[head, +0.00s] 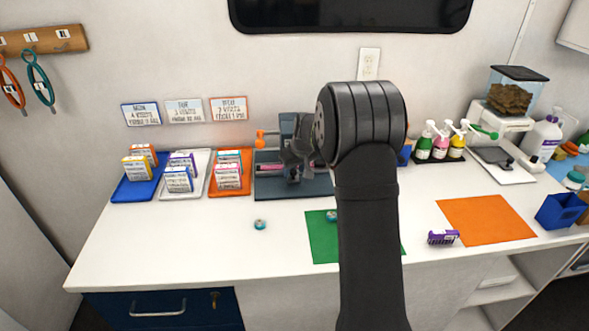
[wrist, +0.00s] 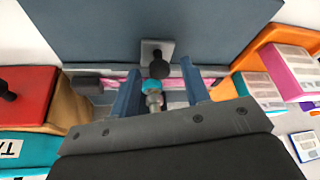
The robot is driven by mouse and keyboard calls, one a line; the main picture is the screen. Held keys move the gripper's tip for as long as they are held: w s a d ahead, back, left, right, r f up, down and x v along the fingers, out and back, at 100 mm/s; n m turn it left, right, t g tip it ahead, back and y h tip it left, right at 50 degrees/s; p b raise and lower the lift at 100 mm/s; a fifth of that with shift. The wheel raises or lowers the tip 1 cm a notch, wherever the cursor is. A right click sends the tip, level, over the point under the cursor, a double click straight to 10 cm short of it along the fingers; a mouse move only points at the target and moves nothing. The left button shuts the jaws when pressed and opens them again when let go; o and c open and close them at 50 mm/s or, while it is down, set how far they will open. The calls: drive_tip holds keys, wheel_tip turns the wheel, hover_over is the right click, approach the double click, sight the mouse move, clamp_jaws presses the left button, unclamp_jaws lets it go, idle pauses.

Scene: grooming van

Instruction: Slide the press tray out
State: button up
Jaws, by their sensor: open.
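The press is on the counter at the back, with a dark grey base (head: 305,187), an orange-ended lever (head: 264,138) and a pink strip (head: 269,168) low in its body. My gripper (head: 294,160) is at its front, and my arm hides its right side. In the wrist view my gripper (wrist: 162,80) is open, with two blue-grey fingers spread. A black ball knob (wrist: 159,69) by a pale metal plate (wrist: 157,47) and a teal-and-silver piece (wrist: 152,88) show between them. I cannot tell if the fingers touch either. I cannot make out the tray's edges.
Blue (head: 121,194), white (head: 207,160) and orange (head: 245,158) trays with small boxes stand left of the press. Pump bottles (head: 441,144) stand right. A green mat (head: 324,245), teal-topped jar (head: 260,225) and purple piece (head: 443,238) lie in front. The front left counter is clear.

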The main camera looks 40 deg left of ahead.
clamp_jaws()
drive_tip(key=s+d, duration=0.6)
drive_tip(key=shift+s+d, duration=0.4)
unclamp_jaws()
drive_tip(key=shift+r, duration=0.1)
drive_tip(key=v, duration=1.7)
